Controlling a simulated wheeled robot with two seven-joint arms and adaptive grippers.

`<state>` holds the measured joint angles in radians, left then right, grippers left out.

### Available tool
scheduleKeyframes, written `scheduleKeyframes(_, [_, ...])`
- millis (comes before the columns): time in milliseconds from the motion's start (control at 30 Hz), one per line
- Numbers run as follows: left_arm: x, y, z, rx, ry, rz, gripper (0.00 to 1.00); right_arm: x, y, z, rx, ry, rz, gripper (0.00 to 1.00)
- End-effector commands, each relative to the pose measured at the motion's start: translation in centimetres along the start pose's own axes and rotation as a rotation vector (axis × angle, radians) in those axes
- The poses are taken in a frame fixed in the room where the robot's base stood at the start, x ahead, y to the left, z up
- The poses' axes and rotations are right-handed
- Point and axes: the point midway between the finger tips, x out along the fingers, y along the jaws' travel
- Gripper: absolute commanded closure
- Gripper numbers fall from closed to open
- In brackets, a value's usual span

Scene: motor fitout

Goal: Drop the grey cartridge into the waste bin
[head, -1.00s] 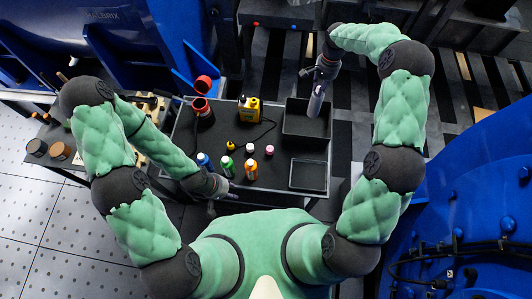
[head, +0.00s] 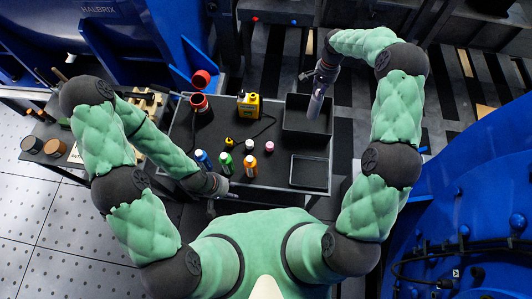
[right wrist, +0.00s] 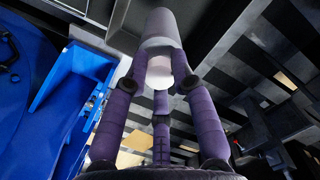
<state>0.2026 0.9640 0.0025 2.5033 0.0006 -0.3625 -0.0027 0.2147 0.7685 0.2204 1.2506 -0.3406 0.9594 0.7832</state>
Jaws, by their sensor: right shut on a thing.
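The grey cartridge (head: 315,105) is a pale cylinder. In the head view it hangs tilted from my right gripper (head: 320,90), over the open black bin (head: 299,121) at the right back of the worktop. I cannot tell how far its lower end is above or inside the bin. In the right wrist view the purple fingers of my right gripper (right wrist: 153,82) close around one end of the cartridge (right wrist: 162,30). My left gripper (head: 222,188) is at the worktop's front edge, apart from the cartridge; its fingers are too small to read.
A shallow black tray (head: 309,186) lies in front of the bin. Several small bottles, including an orange one (head: 250,167), stand left of it. A yellow container (head: 248,104) and a red-rimmed cup (head: 199,102) stand further back. Blue machinery (head: 475,205) is at right.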

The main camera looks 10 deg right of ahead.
Motion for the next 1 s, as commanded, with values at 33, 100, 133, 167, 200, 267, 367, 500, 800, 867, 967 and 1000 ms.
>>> scheduleKeyframes(33, [0.0,0.0,0.0,0.000,0.000,0.000,0.60,-0.1,0.0,0.0,0.000,0.001,0.000,1.00])
scheduleKeyframes(100, [-0.1,0.0,0.0,0.000,0.000,0.000,0.60,-0.1,0.0,0.0,0.000,0.000,0.000,0.69])
scheduleKeyframes(133, [-0.1,0.0,0.0,0.000,0.000,0.000,0.60,-0.1,0.0,0.0,0.000,0.000,0.000,0.60])
scheduleKeyframes(167, [-0.1,0.0,0.0,0.000,0.000,0.000,0.60,-0.1,0.0,0.0,0.000,0.000,0.000,0.52])
scheduleKeyframes(200, [-0.1,0.0,0.0,0.000,0.000,0.000,0.60,-0.1,0.0,0.0,0.000,0.000,0.000,0.47])
scheduleKeyframes(267, [-0.1,0.0,0.0,0.000,0.000,0.000,0.60,-0.1,0.0,0.0,0.000,0.000,0.000,0.47])
scheduleKeyframes(367, [0.0,0.0,0.0,0.000,0.000,0.000,0.60,-0.1,0.0,0.0,0.000,0.000,0.000,0.47])
scheduleKeyframes(500, [0.0,0.0,0.0,0.000,0.001,0.000,0.60,-0.1,0.0,0.0,0.000,0.000,0.000,0.47])
scheduleKeyframes(800, [0.0,0.0,0.0,0.000,0.000,0.000,0.60,-3.5,-0.1,-0.1,0.000,0.003,-0.003,0.47])
scheduleKeyframes(867, [0.0,0.0,0.0,0.000,0.000,0.000,0.60,-4.7,-0.1,-0.1,0.000,0.004,-0.003,0.47])
scheduleKeyframes(967, [0.0,0.0,0.0,0.000,0.000,0.000,0.60,-6.8,-0.1,-0.1,0.000,0.004,-0.003,0.47])
scheduleKeyframes(1000, [0.0,0.0,0.0,0.000,0.000,0.000,0.60,-7.5,-0.1,-0.1,0.000,0.004,-0.002,0.47])
